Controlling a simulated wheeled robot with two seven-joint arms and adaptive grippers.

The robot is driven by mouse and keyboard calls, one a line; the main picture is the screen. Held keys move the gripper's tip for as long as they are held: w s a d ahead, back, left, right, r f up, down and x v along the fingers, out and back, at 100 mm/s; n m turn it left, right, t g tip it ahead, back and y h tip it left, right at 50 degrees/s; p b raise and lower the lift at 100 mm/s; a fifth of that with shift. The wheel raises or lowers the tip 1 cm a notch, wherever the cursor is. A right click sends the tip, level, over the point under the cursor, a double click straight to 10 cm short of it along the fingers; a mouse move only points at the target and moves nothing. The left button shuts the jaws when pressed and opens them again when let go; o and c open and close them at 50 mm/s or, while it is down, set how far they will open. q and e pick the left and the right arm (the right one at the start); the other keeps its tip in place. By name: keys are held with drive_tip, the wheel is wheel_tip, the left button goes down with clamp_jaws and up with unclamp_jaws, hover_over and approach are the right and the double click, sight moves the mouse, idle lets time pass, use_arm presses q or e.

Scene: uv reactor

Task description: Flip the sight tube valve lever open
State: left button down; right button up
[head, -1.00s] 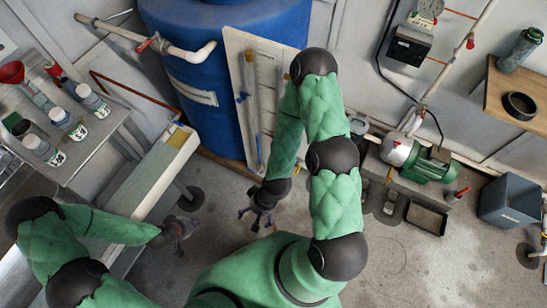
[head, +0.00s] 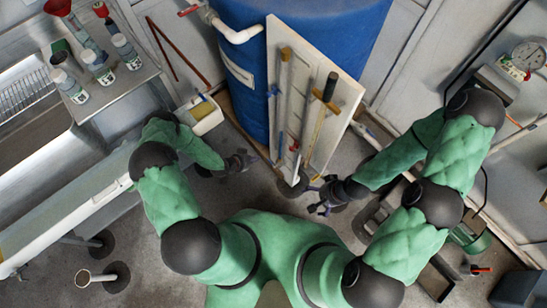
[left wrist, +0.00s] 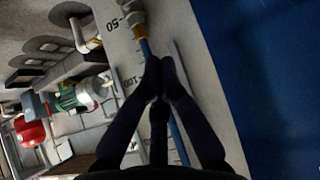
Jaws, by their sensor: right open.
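A white board (head: 308,120) with upright sight tubes leans in front of the blue tank. The left tube (head: 285,75) has a small blue piece (head: 272,91) beside it; I cannot tell if that is the valve lever. A small red piece (head: 293,148) shows low on the board. My left gripper (head: 248,160) is left of the board's lower end, apart from it. In the left wrist view its dark fingertips (left wrist: 161,68) meet over the graduated board, near a brass fitting (left wrist: 140,31), with nothing seen between them. My right gripper (head: 318,193) is open and empty, below the board.
The blue tank (head: 245,95) stands behind the board. A bench with bottles (head: 98,65) is at the left, and a white box (head: 206,115) stands beside the tank. The green pump (head: 470,238) is at the right. Grey floor (head: 250,190) is clear between my grippers.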

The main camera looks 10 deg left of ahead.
use_arm(q)
drive_tip(key=b, duration=0.4)
hover_over(270, 162)
drive_tip(key=a, duration=0.2)
wheel_tip(270, 162, down, 7)
drive_tip(key=f+b, duration=0.2)
drive_tip(key=f, duration=0.2)
drive_tip(key=shift+d, duration=0.2)
drive_tip(key=shift+a, duration=0.1)
